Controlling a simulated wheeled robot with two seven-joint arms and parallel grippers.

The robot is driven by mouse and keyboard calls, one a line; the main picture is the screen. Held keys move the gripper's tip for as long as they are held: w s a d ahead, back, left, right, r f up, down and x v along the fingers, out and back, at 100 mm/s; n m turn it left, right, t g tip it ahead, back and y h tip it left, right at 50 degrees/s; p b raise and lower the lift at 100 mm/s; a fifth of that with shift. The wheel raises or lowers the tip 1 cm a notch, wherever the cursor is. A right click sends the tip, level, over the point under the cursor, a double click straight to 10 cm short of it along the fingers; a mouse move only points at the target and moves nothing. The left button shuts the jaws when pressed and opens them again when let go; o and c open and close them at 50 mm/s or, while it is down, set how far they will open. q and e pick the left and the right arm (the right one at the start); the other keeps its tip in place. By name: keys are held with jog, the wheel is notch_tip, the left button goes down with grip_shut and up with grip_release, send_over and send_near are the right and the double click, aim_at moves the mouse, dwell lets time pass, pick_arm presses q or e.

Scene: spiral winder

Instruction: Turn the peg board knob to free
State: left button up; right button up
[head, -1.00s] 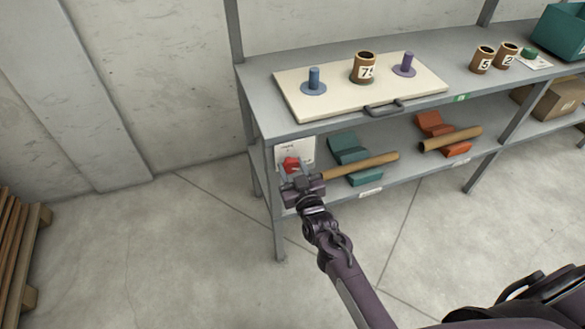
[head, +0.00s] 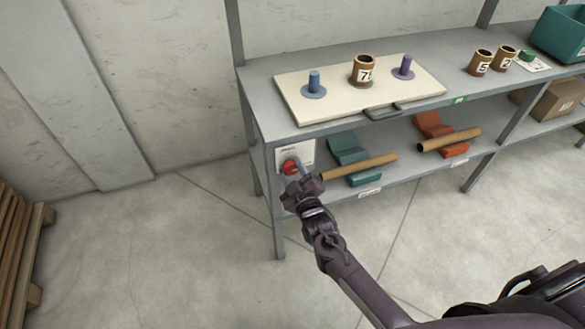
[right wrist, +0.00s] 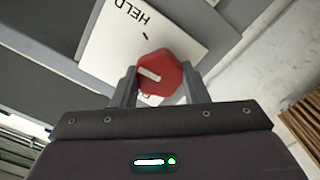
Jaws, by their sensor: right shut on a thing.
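The red knob (head: 289,166) sits on a white plate (head: 307,151) at the shelf's near left corner post. In the right wrist view the red knob (right wrist: 163,72) has a white mark, and the plate (right wrist: 130,40) reads "HELD" upside down; other lettering is hidden behind the knob. My right gripper (head: 294,172) is shut on the knob, with one finger on each side in the wrist view (right wrist: 160,88). The cream peg board (head: 330,108) lies on the top shelf, with a blue peg (head: 314,80), a purple peg (head: 405,66) and a brown tube marked 7 (head: 363,70). My left gripper is out of view.
On the lower shelf, brown tubes (head: 360,167) lie on a teal cradle (head: 347,148) and an orange cradle (head: 430,122). More numbered tubes (head: 481,62) and a teal bin (head: 560,33) stand at right. Floor in front is open.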

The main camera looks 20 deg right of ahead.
jog(key=shift+n, duration=1)
jog(key=shift+n+p, duration=0.5)
jog(key=shift+n, duration=0.4)
jog(key=n+p, duration=0.1)
jog(key=n, duration=0.3)
jog(key=shift+n, duration=0.3)
jog(key=n+p, duration=0.1)
jog(key=n, duration=0.3)
jog(key=shift+f, duration=0.1)
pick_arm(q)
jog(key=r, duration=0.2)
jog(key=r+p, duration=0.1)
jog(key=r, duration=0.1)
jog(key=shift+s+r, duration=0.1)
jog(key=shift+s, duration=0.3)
pick_arm(e)
jog(key=n, duration=0.4)
jog(key=shift+f+n, duration=0.1)
jog(key=shift+n, duration=0.2)
jog(key=o, duration=1)
jog(key=shift+c, duration=0.2)
